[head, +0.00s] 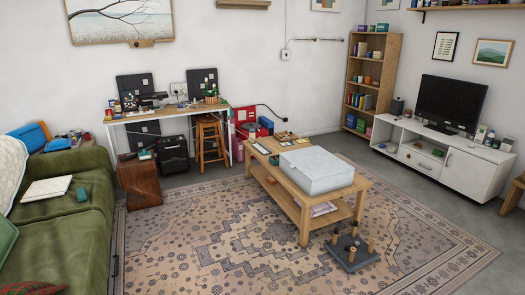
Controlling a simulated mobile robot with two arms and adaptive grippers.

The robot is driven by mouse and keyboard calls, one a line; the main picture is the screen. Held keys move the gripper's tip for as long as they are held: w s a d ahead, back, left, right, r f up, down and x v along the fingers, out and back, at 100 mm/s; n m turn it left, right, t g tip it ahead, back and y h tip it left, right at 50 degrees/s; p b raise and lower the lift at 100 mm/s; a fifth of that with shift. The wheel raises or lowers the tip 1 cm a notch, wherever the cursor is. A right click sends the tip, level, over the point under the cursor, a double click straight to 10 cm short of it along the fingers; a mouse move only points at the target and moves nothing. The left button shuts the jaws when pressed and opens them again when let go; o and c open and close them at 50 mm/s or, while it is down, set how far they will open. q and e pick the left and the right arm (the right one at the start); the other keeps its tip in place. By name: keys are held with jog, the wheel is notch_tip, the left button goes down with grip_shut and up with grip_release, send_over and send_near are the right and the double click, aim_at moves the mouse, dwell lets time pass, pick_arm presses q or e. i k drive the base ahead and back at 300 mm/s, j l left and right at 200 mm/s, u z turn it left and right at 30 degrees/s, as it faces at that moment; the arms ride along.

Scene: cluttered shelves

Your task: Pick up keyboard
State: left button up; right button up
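I cannot make out a keyboard for certain anywhere in the head view. Small dark items (152,99) stand on the white desk (160,114) at the back wall, too small to identify. A flat dark shape (440,129) lies under the black screen (451,102) on the white cabinet (462,166); I cannot tell whether it is the screen's foot. Neither of my grippers is in view.
A wooden coffee table (304,219) with a big white box (315,170) stands on the patterned rug (215,240). A grey pegged block (351,252) sits before it. A green sofa (65,235) is at left. Open rug lies between.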

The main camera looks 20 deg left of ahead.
aim_at(260, 147)
jog(key=i+j+u, duration=0.35)
jog(key=i, duration=0.35)
jog(key=i+j+u, duration=0.35)
jog(key=i, duration=0.4)
jog(key=i+j+u, duration=0.1)
jog(key=i+u, duration=0.25)
jog(key=i, duration=2.55)
